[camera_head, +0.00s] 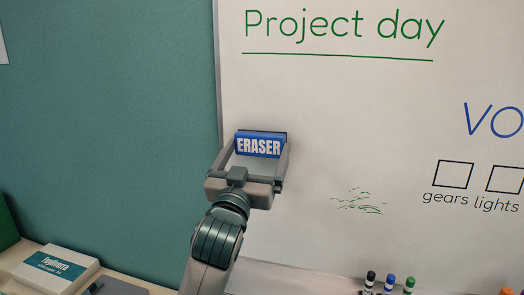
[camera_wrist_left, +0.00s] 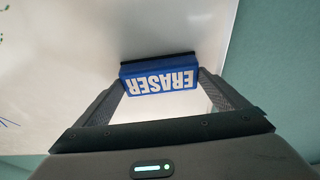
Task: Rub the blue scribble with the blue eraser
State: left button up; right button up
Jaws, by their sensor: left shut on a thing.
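The blue eraser (camera_head: 260,145), with white ERASER lettering and a dark pad, is at the left part of the whiteboard (camera_head: 310,110). My left gripper (camera_head: 258,155) is shut on it, one finger at each end. The eraser also shows between the fingers in the left wrist view (camera_wrist_left: 160,79), its dark pad side towards the board. I cannot tell whether the pad touches the board. No blue scribble can be made out in the head view; the board behind the eraser is hidden. My right gripper is not in view.
Faint green marks (camera_head: 360,202) are right of the eraser. Green "Project day" writing (camera_head: 345,25) and blue letters (camera_head: 492,120) are higher up. Several markers (camera_head: 389,284) stand at the board's bottom. A box (camera_head: 55,268) lies at lower left.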

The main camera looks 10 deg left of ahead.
pick_arm(q)
jog(key=shift+a, duration=1.15)
jog(key=shift+p, duration=0.3)
jog(key=s+p, duration=0.2)
jog(key=s, duration=0.4)
jog(key=shift+p, duration=0.35)
jog(key=s+p, duration=0.1)
jog(key=s, duration=0.2)
jog(key=shift+a, duration=0.1)
